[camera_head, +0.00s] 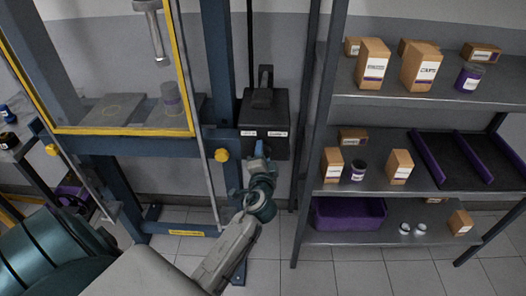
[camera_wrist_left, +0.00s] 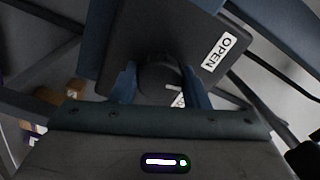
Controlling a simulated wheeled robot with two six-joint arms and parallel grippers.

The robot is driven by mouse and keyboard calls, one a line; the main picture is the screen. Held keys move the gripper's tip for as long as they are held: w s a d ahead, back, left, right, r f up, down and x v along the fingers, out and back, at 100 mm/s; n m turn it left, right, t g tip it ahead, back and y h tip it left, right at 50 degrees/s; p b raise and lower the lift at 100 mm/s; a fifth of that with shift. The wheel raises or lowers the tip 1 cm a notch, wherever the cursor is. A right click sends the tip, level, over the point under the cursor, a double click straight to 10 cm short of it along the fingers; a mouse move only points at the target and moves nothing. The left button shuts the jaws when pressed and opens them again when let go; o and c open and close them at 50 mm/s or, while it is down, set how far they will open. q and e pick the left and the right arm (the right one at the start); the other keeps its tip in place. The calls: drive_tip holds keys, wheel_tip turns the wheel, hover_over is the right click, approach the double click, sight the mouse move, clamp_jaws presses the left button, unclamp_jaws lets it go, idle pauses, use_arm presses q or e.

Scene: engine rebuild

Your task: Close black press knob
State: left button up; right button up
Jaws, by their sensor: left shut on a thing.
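The black press knob (camera_wrist_left: 158,80) is a dark round knob on the underside or front of a black box (camera_wrist_left: 115,50) in the left wrist view. My left gripper (camera_wrist_left: 160,88) has its two blue fingers on either side of the knob and is shut on it. A white label reading OPEN (camera_wrist_left: 220,51) is on the box beside the knob. In the head view the black box (camera_head: 264,112) is mounted at the press's right post, with two white labels on it. My left gripper (camera_head: 259,150) is at its lower front and hides the knob there. My right gripper is not in view.
The blue press frame (camera_head: 214,60) with a yellow-edged guard (camera_head: 125,131) stands left of the box. A yellow knob (camera_head: 221,155) is close to my gripper. A grey shelf (camera_head: 440,102) with boxes and jars stands at right, its post near the box.

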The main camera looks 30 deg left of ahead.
use_arm(q)
drive_tip(key=m+p, duration=0.1)
drive_tip(key=m, duration=0.2)
drive_tip(key=shift+r+m+p, duration=0.1)
drive_tip(key=shift+m+p, duration=0.95)
drive_tip(key=shift+m, duration=0.55)
drive_tip(key=shift+m+p, duration=0.7)
drive_tip(key=shift+m, duration=0.9)
drive_tip(key=shift+f, duration=0.2)
drive_tip(key=o, duration=1)
drive_tip(key=shift+c, duration=0.2)
